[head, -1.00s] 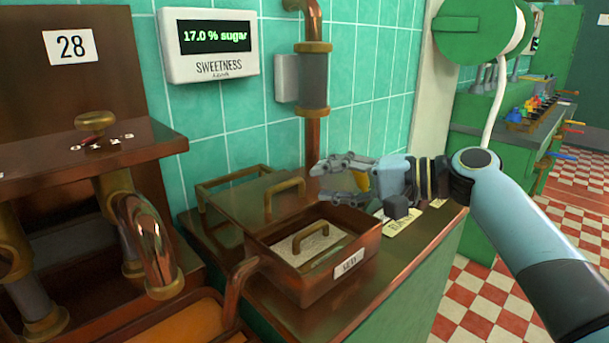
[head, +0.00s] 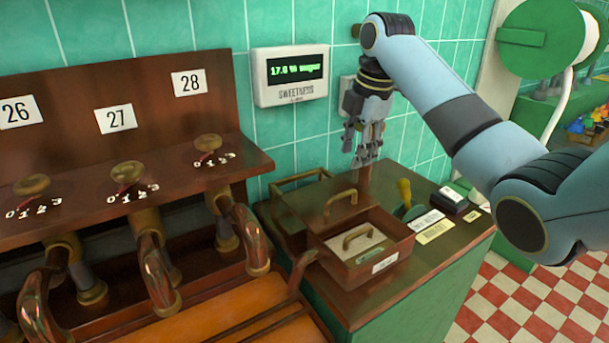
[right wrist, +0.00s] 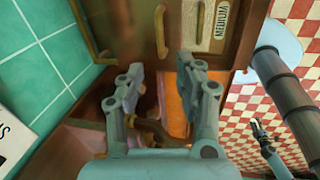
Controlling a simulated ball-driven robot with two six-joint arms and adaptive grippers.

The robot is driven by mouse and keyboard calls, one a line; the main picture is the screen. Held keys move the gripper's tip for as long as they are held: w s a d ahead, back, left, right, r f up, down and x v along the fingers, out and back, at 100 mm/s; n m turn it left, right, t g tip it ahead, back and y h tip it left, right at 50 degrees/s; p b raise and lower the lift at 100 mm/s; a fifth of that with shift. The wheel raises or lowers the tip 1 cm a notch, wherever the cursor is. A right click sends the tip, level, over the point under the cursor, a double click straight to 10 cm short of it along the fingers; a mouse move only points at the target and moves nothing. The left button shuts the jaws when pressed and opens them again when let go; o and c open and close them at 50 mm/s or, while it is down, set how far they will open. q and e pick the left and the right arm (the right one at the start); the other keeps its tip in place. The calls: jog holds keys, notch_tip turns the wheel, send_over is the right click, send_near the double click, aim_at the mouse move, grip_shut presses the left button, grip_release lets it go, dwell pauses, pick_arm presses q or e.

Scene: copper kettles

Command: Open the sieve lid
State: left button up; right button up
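The copper sieve box (head: 365,268) stands on the counter, its front part open-topped, with a pale surface and a brass handle (head: 357,236) inside. A flat copper lid (head: 322,217) with its own brass handle (head: 340,200) lies behind that part. The lid handle also shows in the right wrist view (right wrist: 160,32). My right gripper (head: 362,158) points down, apart from the lid handle in the picture. Its fingers stand apart and empty in the right wrist view (right wrist: 169,72). What seems to be my left gripper (right wrist: 258,127) shows small over the floor; its fingers are unclear.
A brass rail (head: 300,178) runs behind the lid. The sweetness display (head: 290,75) hangs on the tiled wall. Copper pipes (head: 250,240) and an orange tray (head: 230,315) are to the left. Label cards (head: 437,231) and a dark block (head: 450,199) lie on the counter's right.

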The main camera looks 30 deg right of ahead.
send_over(344, 193)
jog(key=s, duration=0.2)
jog(key=s+x, duration=0.1)
jog(key=x, duration=0.3)
jog(key=shift+n, duration=0.3)
jog(key=x, duration=0.6)
jog(key=shift+w+d, duration=0.15)
jog(key=shift+w, duration=0.05)
jog(key=shift+w+f, duration=0.1)
jog(key=shift+f, duration=0.25)
pick_arm(q)
jog(key=shift+w+r, duration=0.2)
jog(key=shift+w, duration=0.3)
jog(key=shift+w+r, duration=0.15)
jog(key=shift+w, duration=0.35)
jog(key=shift+w, duration=0.1)
pick_arm(e)
jog(key=shift+c, duration=0.2)
pick_arm(q)
jog(key=shift+w+t, duration=0.3)
jog(key=shift+w, duration=0.15)
pick_arm(e)
grip_shut()
